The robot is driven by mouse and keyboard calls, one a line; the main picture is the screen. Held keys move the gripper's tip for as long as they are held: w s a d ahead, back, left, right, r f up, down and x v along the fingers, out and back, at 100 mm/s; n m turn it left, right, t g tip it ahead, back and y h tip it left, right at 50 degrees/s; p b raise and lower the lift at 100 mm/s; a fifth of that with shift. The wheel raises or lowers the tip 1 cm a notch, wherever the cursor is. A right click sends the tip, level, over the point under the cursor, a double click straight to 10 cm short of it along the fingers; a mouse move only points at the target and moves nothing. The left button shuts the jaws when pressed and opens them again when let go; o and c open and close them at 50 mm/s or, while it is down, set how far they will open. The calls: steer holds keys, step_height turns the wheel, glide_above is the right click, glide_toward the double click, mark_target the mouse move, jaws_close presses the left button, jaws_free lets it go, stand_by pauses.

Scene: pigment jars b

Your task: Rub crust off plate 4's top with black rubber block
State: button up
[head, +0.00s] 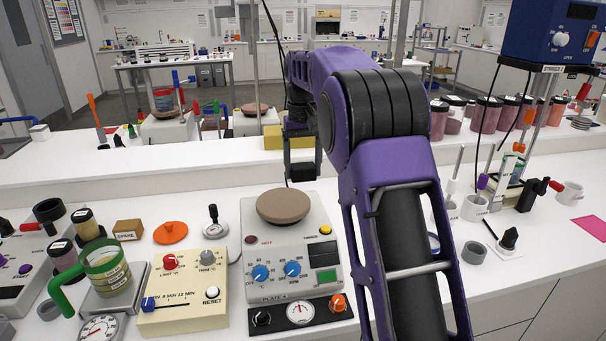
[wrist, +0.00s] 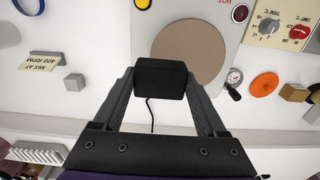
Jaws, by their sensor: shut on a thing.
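Plate 4's top (head: 284,205) is a round, flat, brown disc on a white hotplate unit (head: 315,218) labelled PLATE 4. It also shows in the wrist view (wrist: 200,48), partly covered by the block. I cannot make out separate crust on its plain brown surface. My gripper (wrist: 160,84) is shut on the black rubber block (wrist: 160,72), held between its two fingertips. In the head view my gripper (head: 303,165) hangs behind and slightly right of the disc. The block appears above the bench and apart from the disc, though the exact gap is hard to tell.
A grey ring (head: 474,252) lies right of my arm. A raised white shelf runs behind.

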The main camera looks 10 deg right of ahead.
steer(key=shift+r, duration=0.15)
steer(key=shift+r, duration=1.4)
